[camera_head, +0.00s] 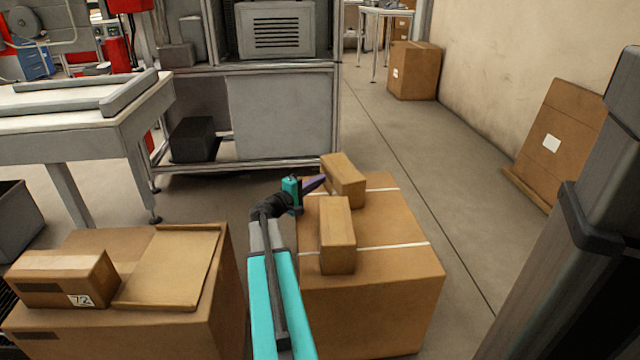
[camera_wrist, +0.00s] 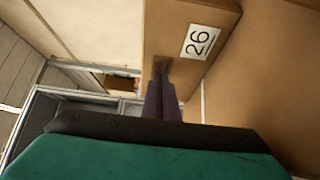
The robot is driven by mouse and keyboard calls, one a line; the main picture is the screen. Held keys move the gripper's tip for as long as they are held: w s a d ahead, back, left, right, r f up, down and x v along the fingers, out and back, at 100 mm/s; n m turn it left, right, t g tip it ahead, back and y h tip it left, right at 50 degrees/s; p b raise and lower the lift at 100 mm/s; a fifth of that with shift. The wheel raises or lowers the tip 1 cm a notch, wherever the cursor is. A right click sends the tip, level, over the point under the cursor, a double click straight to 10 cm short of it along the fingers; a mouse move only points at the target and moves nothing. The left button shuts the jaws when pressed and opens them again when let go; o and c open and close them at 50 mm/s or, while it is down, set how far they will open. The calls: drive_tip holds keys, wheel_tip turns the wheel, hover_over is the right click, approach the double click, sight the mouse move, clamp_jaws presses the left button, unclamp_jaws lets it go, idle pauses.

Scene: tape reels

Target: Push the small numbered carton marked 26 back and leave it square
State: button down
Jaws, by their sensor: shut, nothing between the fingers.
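The small carton marked 26 (camera_head: 345,182) is brown and lies on the back part of a large brown carton (camera_head: 385,295), turned at an angle to its edges. In the wrist view the carton (camera_wrist: 186,22) fills the top middle, with its white 26 label to the right of the fingertips. My gripper (camera_head: 322,179) is shut and empty, reaching in from the left. Its dark purple fingers (camera_wrist: 162,75) point at the carton's labelled face, with the tips at or very close to it. I cannot tell whether they touch.
A second small carton (camera_head: 337,236) lies on the large carton, just in front of carton 26. White straps cross the large carton's top, which is free at right. Another large carton at left bears a carton marked 72 (camera_head: 66,278) and a flat carton (camera_head: 170,268).

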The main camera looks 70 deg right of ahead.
wheel_tip(320, 180, up, 15)
drive_tip(key=p, duration=0.6)
drive_tip(key=s+d+p, duration=0.1)
drive_tip(key=s+d, duration=0.3)
drive_tip(key=s, duration=0.5)
drive_tip(key=s+d+p, duration=0.2)
drive_tip(key=s+d, duration=0.3)
drive_tip(key=s, duration=0.5)
drive_tip(key=shift+d+f, duration=0.25)
drive_tip(key=shift+f, duration=0.1)
drive_tip(key=shift+w, duration=0.15)
